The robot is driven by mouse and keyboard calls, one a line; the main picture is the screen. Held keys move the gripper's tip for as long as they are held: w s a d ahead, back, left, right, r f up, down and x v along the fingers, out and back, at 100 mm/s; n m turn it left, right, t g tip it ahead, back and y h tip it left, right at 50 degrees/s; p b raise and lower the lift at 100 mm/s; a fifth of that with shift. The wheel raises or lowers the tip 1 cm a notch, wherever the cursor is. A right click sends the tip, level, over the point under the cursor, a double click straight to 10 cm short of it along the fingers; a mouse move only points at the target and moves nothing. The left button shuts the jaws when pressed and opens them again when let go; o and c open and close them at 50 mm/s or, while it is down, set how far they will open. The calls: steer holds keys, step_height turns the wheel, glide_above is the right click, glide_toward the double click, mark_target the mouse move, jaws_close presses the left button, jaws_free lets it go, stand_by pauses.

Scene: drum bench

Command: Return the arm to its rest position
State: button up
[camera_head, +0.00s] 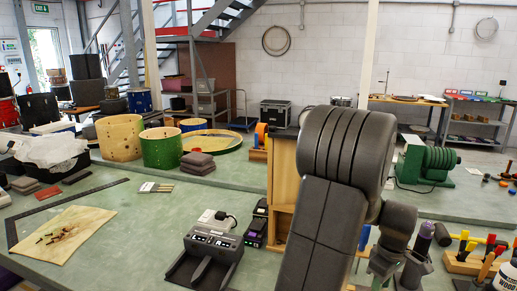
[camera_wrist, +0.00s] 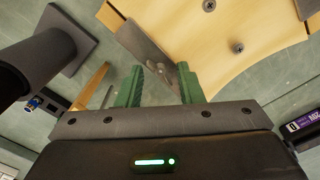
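My arm (camera_head: 335,190) rises large in the right half of the head view, bent at a thick dark joint, with its wrist part low at the right. The head view does not clearly show the fingertips. In the wrist view my gripper (camera_wrist: 163,86) has two green fingers standing apart with a gap between them. A grey metal piece (camera_wrist: 145,45) on a pale wooden part (camera_wrist: 235,60) shows beyond the gap; I see nothing clamped between the fingers.
A wooden stand (camera_head: 284,175) is partly hidden behind my arm. A grey device (camera_head: 207,248) is left of it. A green motor-like machine (camera_head: 427,163) is behind. Coloured-handled tools (camera_head: 469,254) stand at the right. Drum shells (camera_head: 121,137) and a tan mat (camera_head: 62,234) lie left.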

steer(key=m, duration=1)
steer(key=shift+m, duration=0.3)
stand_by(0.4)
